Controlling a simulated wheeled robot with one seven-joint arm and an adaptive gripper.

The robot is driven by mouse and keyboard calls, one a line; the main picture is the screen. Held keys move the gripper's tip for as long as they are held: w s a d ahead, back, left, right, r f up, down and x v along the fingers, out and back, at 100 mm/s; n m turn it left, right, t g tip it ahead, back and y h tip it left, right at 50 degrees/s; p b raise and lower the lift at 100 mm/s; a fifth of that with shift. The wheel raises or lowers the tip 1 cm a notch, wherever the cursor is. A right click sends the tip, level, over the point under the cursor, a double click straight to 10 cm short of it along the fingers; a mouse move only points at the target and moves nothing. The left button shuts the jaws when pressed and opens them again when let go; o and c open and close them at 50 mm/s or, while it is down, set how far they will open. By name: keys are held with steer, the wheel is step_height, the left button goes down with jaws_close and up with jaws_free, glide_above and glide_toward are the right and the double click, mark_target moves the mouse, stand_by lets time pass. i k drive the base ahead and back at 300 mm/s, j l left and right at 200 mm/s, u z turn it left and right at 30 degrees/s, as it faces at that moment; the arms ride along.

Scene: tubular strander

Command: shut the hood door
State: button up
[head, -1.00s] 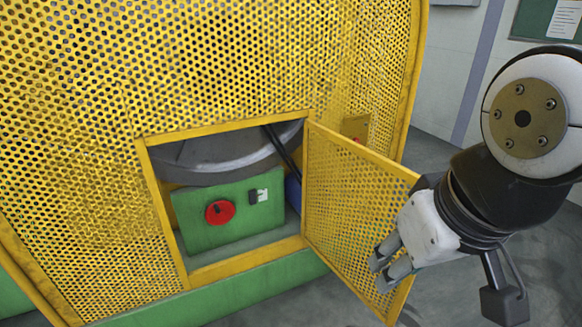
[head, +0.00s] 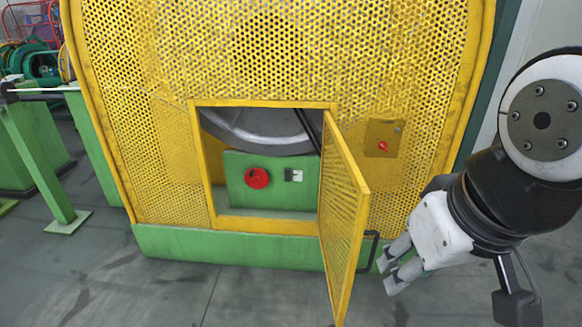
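The hood door (head: 343,220) is a yellow perforated panel, hinged at the right side of a rectangular opening in the yellow hood (head: 270,60). It stands wide open, swung out toward me, and shows nearly edge-on. A dark handle (head: 371,250) sticks out on its right face. My gripper (head: 388,272) is just right of the handle, with its grey fingers pointing left and down. Whether it touches the handle or door is unclear. The fingers look slightly apart, and nothing shows between them. Through the opening, a green box (head: 270,195) with a red knob (head: 257,178) is visible.
A small yellow switch box (head: 384,138) with a red knob sits on the hood, right of the opening. A green base (head: 230,247) runs below the hood. A green post (head: 40,165) and rail stand at the left. The grey floor (head: 180,295) in front is clear.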

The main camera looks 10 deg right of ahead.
mark_target(363, 205)
steer(key=k+l+u, duration=0.1)
steer(key=l, duration=0.35)
steer(key=k+l+u, duration=0.1)
steer(key=l, duration=0.3)
steer(key=k+l+u, duration=0.1)
steer(key=k+l, duration=0.15)
steer(key=l, duration=0.2)
steer(key=k+l+u, duration=0.15)
steer(key=l, duration=0.25)
steer(key=k+l+u, duration=0.1)
steer(key=k+l, duration=0.15)
steer(key=i+l+u, duration=0.15)
steer(key=i+l, duration=0.35)
steer(key=i+l+u, duration=0.15)
steer(key=i+l, duration=0.35)
steer(key=i+l+u, duration=0.15)
steer(key=i+l, duration=0.35)
steer(key=l, duration=0.15)
steer(key=k+u, duration=0.15)
steer(key=u, duration=0.3)
steer(key=k+j+u, duration=0.1)
steer(key=u, duration=0.35)
steer(key=k+j+u, duration=0.15)
steer(key=u, duration=0.3)
